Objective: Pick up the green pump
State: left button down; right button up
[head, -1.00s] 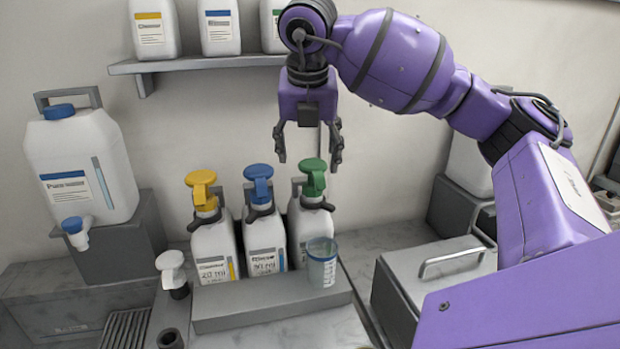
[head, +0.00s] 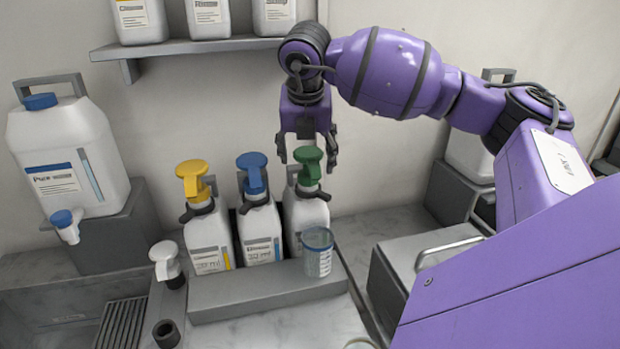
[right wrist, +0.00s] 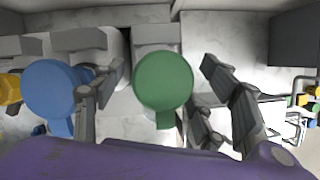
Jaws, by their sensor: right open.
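The green pump (head: 308,163) tops a white bottle (head: 303,212) at the right end of a row of three in a grey rack. My right gripper (head: 307,162) is open and points down at the green pump, with its fingers around or just above the pump head. In the right wrist view the round green pump top (right wrist: 163,82) lies between the two spread fingers, apart from both. My left gripper is not in view.
The blue pump (head: 252,172) stands close to the left, and the yellow pump (head: 192,180) beyond it. A clear measuring cup (head: 317,252) stands in front of the green-pump bottle. A shelf (head: 190,47) with bottles is behind. A grey box with a handle (head: 440,262) is at right.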

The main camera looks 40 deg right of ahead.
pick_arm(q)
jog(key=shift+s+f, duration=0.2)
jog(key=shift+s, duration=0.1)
pick_arm(e)
jog(key=shift+f, duration=0.15)
jog(key=c, duration=1.6)
